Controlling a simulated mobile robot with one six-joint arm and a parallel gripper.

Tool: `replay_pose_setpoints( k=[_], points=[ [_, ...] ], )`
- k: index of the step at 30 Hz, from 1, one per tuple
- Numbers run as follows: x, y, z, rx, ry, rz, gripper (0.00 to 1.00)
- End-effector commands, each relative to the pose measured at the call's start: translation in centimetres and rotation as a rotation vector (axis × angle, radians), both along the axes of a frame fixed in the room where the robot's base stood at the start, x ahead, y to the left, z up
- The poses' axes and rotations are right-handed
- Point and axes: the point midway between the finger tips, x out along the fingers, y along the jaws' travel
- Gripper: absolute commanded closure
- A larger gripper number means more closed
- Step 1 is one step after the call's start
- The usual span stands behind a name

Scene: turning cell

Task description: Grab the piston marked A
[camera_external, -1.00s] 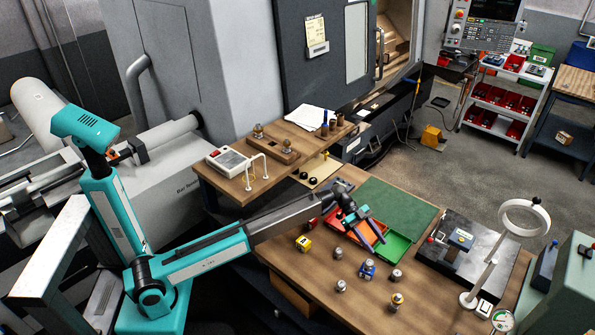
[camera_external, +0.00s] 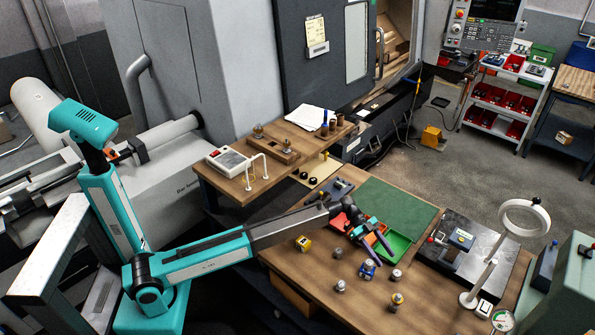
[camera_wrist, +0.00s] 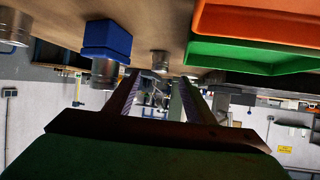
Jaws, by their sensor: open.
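Several small metallic pistons stand on the wooden bench, including a left one (camera_external: 338,252), a front one (camera_external: 341,286), a right one (camera_external: 396,275) and one with a yellow part (camera_external: 397,301). I cannot read a letter A on any. My gripper (camera_external: 377,250) is open and empty, low over the bench beside the trays. In the wrist view, which looks upside down, a piston (camera_wrist: 160,61) shows ahead between the open fingers (camera_wrist: 160,82), apart from them. A piston with a blue block (camera_wrist: 106,40) and another piston (camera_wrist: 14,27) are to its left.
A green tray (camera_external: 402,246) and a red-orange tray (camera_wrist: 250,20) lie close to my gripper. A yellow block (camera_external: 303,243) and a blue block (camera_external: 367,270) sit among the pistons. A green mat (camera_external: 395,208) lies behind. A magnifier ring (camera_external: 524,203) stands at right.

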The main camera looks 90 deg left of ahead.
Motion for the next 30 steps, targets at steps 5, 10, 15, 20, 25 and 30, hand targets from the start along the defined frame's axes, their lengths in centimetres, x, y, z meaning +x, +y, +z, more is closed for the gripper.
replay_pose_setpoints(
  k=[5,10,15,20,25,30],
  points=[
    [0.9,-1.2,-0.7,0.000,0.000,0.001,0.50],
    [1.0,-1.5,-0.9,0.000,0.000,0.001,0.50],
    [1.0,-1.5,-0.9,0.000,0.000,0.001,0.50],
    [1.2,-1.7,-1.0,0.000,0.000,0.000,0.50],
    [2.0,-2.8,-1.5,0.000,0.000,0.000,0.50],
    [3.0,-4.5,-2.4,-0.001,0.001,0.000,0.50]
  ],
)
